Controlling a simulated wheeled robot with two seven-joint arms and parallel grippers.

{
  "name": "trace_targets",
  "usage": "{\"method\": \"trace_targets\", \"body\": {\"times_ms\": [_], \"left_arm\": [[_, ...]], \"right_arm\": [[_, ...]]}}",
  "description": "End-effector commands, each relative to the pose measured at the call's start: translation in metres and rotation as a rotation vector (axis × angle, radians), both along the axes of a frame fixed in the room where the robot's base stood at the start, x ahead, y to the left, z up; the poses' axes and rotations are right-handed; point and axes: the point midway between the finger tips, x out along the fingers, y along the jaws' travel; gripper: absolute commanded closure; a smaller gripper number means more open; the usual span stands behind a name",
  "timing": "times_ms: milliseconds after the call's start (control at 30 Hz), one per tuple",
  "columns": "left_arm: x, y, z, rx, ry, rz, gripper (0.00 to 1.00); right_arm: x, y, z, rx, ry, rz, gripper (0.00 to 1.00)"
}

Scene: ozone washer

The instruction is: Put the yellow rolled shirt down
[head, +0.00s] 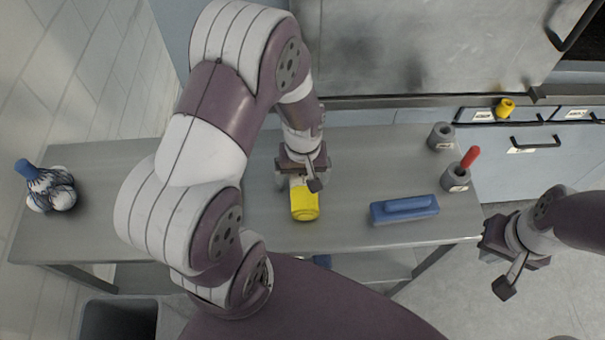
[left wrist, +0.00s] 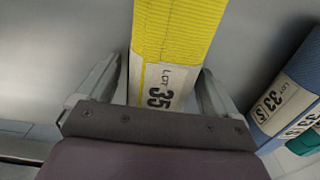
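The yellow rolled shirt (head: 304,203) is at the middle of the grey metal table, under my left gripper (head: 301,180). In the left wrist view the yellow roll (left wrist: 178,35) lies between the two fingers, with its white "LOT 35" label facing the camera. The fingers (left wrist: 162,80) stand apart on either side of it, with a narrow gap at least on the left. Whether the roll rests on the table is hard to tell. My right gripper (head: 515,258) hangs off the table's right end, holding nothing visible; its finger opening is unclear.
A blue block with a handle (head: 405,209) lies right of the shirt; two grey cups (head: 440,137) stand beyond it. A blue-and-white bundle (head: 50,188) sits far left. A blue roll (left wrist: 290,100) labelled "LOT 33" shows in the wrist view. A dark bin (head: 118,318) stands below.

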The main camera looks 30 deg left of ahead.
Motion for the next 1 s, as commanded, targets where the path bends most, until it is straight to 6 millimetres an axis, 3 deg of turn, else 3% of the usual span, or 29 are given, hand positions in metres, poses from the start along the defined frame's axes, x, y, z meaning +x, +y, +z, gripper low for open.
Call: {"method": "trace_targets", "body": {"times_ms": [233,600,767,1000], "left_arm": [[0.001,0.000,0.010,0.000,-0.002,0.000,0.07],[0.001,0.000,0.102,0.000,-0.004,0.000,0.07],[-0.001,-0.002,0.121,0.000,-0.004,-0.018,0.07],[-0.032,-0.022,0.117,0.014,-0.088,-0.456,0.07]], "right_arm": [[0.000,0.000,0.002,0.000,0.000,0.000,1.00],[0.000,0.000,0.002,0.000,0.000,0.000,1.00],[0.000,0.000,0.002,0.000,0.000,0.000,1.00],[0.000,0.000,0.002,0.000,0.000,0.000,1.00]]}}
